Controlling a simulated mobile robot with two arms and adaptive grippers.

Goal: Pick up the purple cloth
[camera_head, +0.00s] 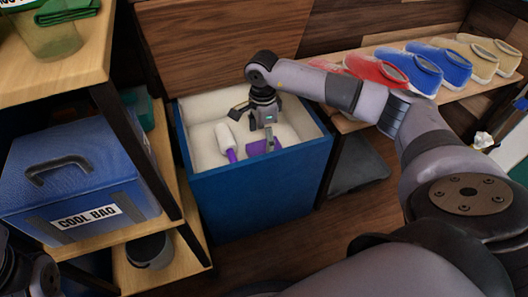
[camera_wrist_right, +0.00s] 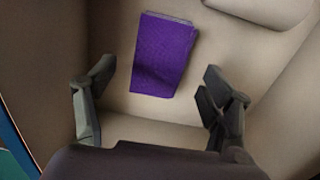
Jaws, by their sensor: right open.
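The purple cloth (camera_head: 257,148) is a folded flat rectangle lying on the pale floor of a blue open-topped bin (camera_head: 262,190). In the right wrist view the cloth (camera_wrist_right: 163,55) lies ahead of the fingertips, roughly centred between them. My right gripper (camera_head: 256,130) reaches down into the bin above the cloth. Its two fingers stand wide apart and empty in the right wrist view (camera_wrist_right: 158,78). In the head view the gripper partly hides the cloth. A dark part of my left arm shows in the lower left corner; its jaws cannot be made out.
A blue cool bag (camera_head: 80,178) sits on a wooden shelf at the left. Red, blue and tan shoes (camera_head: 410,70) line a shelf behind my right arm. Bin walls surround the gripper.

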